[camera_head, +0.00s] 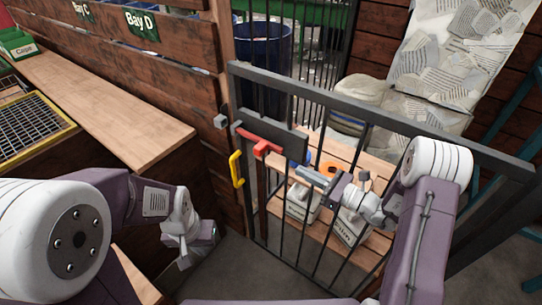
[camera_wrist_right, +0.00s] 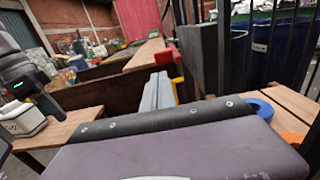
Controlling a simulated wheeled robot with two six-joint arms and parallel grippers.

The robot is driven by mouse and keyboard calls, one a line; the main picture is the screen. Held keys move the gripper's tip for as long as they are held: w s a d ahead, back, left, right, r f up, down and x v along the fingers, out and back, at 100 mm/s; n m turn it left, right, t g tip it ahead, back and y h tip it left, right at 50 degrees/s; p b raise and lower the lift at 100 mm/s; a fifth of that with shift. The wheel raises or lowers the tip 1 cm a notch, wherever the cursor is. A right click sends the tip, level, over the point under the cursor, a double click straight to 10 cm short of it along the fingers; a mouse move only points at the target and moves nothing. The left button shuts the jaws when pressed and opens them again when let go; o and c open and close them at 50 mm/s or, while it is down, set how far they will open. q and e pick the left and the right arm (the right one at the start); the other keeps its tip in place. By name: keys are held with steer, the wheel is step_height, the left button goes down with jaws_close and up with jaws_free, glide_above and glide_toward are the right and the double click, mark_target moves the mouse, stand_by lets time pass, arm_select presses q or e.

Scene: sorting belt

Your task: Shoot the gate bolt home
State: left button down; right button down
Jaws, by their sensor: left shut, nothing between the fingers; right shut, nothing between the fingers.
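The barred metal gate (camera_head: 318,97) stands with its left edge beside the wooden post. A dark bolt plate (camera_head: 284,137) is fixed across its bars, with a red bolt handle (camera_head: 264,147) on it. The handle also shows in the right wrist view (camera_wrist_right: 166,55). A small grey keeper (camera_head: 221,121) sits on the post, left of the plate, with a visible gap between them. A yellow pull handle (camera_head: 236,169) hangs below. My right gripper (camera_head: 304,174) is shut and empty, right of and below the red handle, apart from it. My left gripper (camera_head: 198,252) is shut and empty, low near the floor.
A wooden counter (camera_head: 108,96) runs along the left, with a yellow-rimmed mesh tray (camera_head: 30,128) and a green bin (camera_head: 17,43). Behind the bars are a blue barrel (camera_head: 262,55), paper bales (camera_head: 450,55) and a bench (camera_head: 276,208) with pale containers.

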steer(key=p, duration=0.3)
glide_toward(255, 148)
steer(key=w+a, duration=0.1)
steer(key=w+a+f, duration=0.1)
steer(key=w+a, duration=0.1)
steer(key=shift+w+a+f, duration=0.2)
steer(key=shift+w+f, duration=0.05)
steer(key=shift+w, duration=0.1)
steer(key=shift+w+a+f+b, duration=0.1)
steer(key=shift+b, duration=0.25)
steer(key=b+x, duration=0.3)
steer(key=x, duration=0.2)
steer(key=shift+w+a+f, duration=0.1)
steer(key=shift+w+a, duration=0.05)
steer(key=shift+a, duration=0.15)
steer(key=shift+w+a, duration=0.1)
steer(key=shift+a, duration=0.05)
steer(key=shift+r, duration=0.3)
